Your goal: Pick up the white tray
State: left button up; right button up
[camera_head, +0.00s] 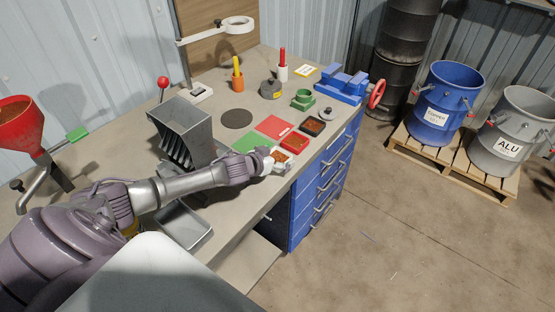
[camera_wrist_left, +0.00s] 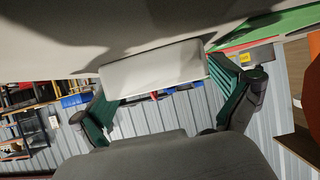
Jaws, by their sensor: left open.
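The white tray (camera_head: 290,158) is small, holds brown scrap, and sits near the front edge of the workbench, beside the red tray. My left gripper (camera_head: 267,160) is at the tray's near left side, its fingers partly hidden in the head view. In the left wrist view, the white tray's plain wall (camera_wrist_left: 155,68) lies between the two green-padded fingers of the left gripper (camera_wrist_left: 168,88). The fingers are spread, one on each side of the tray. Whether either pad touches it is unclear. My right gripper is not in view.
The red tray (camera_head: 294,143) and black tray (camera_head: 313,126) stand close behind. Green (camera_head: 250,142) and red (camera_head: 274,127) mats lie beside them. A grey slotted bin (camera_head: 182,130) stands left, a blue vise (camera_head: 342,86) at the back right. Open floor lies right of the blue drawers (camera_head: 322,188).

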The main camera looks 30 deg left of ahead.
pick_arm(q)
jog(key=c, duration=1.2)
jog(key=shift+r, duration=0.1)
